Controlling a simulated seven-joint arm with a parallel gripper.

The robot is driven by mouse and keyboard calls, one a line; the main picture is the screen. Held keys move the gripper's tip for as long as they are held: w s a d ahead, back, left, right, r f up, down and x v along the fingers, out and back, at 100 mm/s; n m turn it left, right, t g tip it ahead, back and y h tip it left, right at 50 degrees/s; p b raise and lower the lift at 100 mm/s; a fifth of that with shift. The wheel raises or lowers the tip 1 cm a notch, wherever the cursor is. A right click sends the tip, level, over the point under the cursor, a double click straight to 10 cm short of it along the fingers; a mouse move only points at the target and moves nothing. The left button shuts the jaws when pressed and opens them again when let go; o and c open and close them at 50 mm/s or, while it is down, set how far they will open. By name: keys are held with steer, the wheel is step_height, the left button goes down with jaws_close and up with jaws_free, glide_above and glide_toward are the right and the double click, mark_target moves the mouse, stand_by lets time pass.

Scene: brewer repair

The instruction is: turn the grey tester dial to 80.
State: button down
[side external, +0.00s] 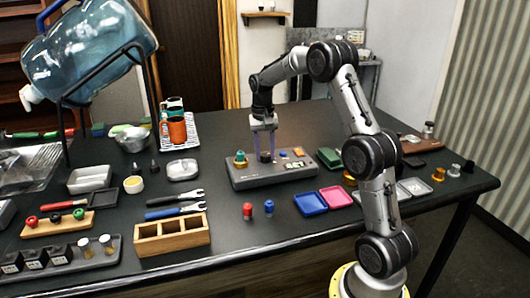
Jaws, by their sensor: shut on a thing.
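The grey tester (272,176) is a low box on the dark table, near the middle of the side external view. My gripper (264,154) points straight down over its top, with its fingers shut on the dark grey dial (265,158). The fingers hide much of the dial, and its pointer and scale are too small to read. A greenish and brass knob (240,158) stands on the tester left of my gripper. A small screen or label in blue and orange lies on its right part.
A blue tray (310,204) and a pink tray (336,197) lie in front of the tester. Red (247,210) and blue (269,207) small parts stand before it. A wooden box (172,236) and blue-handled wrenches (175,206) are at left. A green block (329,157) sits close on the right.

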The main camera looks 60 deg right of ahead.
mark_target(263, 155)
steer(key=shift+r+n, duration=0.1)
steer(key=shift+n, duration=0.9)
steer(key=shift+c, duration=2.3)
jaws_free()
step_height(263, 155, up, 14)
steer(key=shift+w+a, duration=0.2)
steer(key=shift+w, duration=0.05)
